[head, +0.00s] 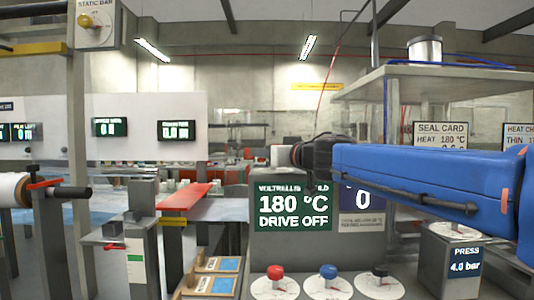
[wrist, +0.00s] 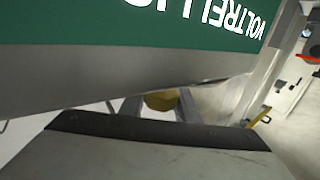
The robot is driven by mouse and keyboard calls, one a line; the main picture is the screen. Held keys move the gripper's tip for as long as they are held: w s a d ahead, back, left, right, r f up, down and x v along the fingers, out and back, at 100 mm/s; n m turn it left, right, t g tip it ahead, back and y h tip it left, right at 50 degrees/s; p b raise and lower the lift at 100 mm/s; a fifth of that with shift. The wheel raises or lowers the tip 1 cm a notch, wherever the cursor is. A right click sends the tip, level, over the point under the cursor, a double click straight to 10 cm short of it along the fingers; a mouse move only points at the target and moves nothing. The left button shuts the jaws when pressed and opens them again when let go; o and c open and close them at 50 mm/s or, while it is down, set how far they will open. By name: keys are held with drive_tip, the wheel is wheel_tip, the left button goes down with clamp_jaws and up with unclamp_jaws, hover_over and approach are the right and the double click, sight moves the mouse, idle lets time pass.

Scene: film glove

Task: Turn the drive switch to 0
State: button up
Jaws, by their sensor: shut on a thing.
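My gripper (head: 297,155) is at the end of my blue arm, at the top of the grey console beside the green display (head: 293,207). The display reads 180 °C and DRIVE OFF. In the wrist view my gripper's two fingers (wrist: 160,108) are shut on a yellow knob (wrist: 160,101), which looks like the drive switch. Only part of the knob shows, and its pointer and marks are hidden. In the head view the knob is hidden by the dark wrist. The green display also shows upside down in the wrist view (wrist: 130,25).
A panel reading 0 (head: 362,200) is beside the display, partly behind my arm. Red (head: 275,272), blue (head: 328,271) and black (head: 379,270) knobs stand below. A STATIC BAR switch (head: 95,22) is at upper left. A grey shelf (head: 440,84) is above my arm.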

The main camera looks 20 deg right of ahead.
drive_tip(key=shift+s+a+n+g+y, duration=0.15)
drive_tip(key=shift+n+g+y, duration=0.2)
drive_tip(key=shift+y, duration=0.25)
drive_tip(key=o, duration=1)
drive_tip(key=shift+o, duration=0.2)
drive_tip(key=v, duration=1.7)
drive_tip(key=shift+s+f, duration=0.1)
